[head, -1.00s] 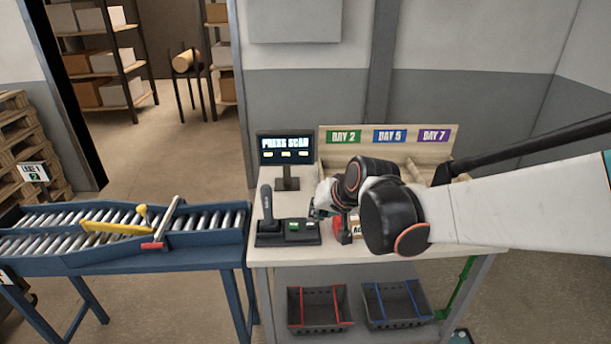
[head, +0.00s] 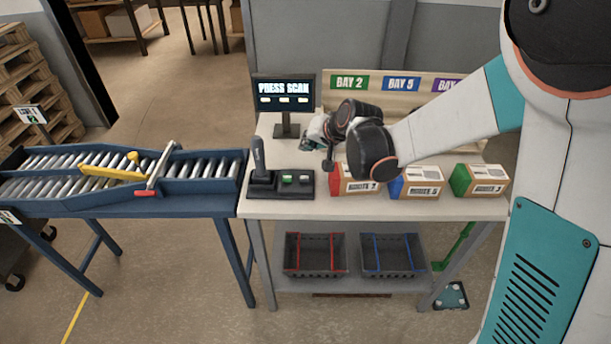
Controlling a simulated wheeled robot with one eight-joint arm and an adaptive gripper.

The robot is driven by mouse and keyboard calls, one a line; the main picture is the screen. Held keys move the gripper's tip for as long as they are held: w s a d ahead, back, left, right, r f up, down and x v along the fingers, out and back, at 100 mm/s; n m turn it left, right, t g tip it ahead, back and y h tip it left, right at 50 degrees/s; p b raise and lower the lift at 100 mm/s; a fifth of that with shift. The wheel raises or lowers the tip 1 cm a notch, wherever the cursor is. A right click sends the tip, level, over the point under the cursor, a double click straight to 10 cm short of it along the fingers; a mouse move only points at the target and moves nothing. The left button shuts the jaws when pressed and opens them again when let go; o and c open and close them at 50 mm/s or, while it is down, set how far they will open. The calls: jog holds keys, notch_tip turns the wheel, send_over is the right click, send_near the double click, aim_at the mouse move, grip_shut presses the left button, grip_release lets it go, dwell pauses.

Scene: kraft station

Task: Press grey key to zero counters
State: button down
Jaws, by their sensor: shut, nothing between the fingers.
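A dark key box (head: 295,192) sits at the front left of the table, beside a handheld scanner in its stand (head: 259,163). It carries a green key (head: 289,178) and, to the right of that, a pale grey key (head: 304,178). Behind it a monitor (head: 284,93) reads "PRESS SCAN". My gripper (head: 329,164) is shut and empty, pointing down just right of and behind the key box. It appears apart from the keys; its fingertips are small and dark here.
Red (head: 356,181), blue (head: 416,183) and green (head: 478,181) ended boxes stand in a row right of the key box. A blue roller conveyor (head: 120,190) adjoins the table's left. Two baskets, one red-trimmed (head: 315,271) and one blue-trimmed (head: 393,271), sit on the lower shelf.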

aim_at(307, 176)
jog(key=shift+f, duration=0.1)
notch_tip(307, 176, down, 9)
jog(key=b, duration=0.6)
jog(key=shift+r, duration=0.2)
dwell(1.1)
jog(key=shift+f+b, duration=0.45)
jog(key=shift+b, duration=0.15)
jog(key=shift+f+b, duration=0.45)
jog(key=shift+f, duration=0.05)
dwell(0.5)
jog(key=shift+r, duration=0.2)
jog(key=shift+r+p, duration=0.65)
jog(key=shift+r, duration=0.1)
jog(key=shift+r+p, duration=1.7)
jog(key=shift+r, duration=0.8)
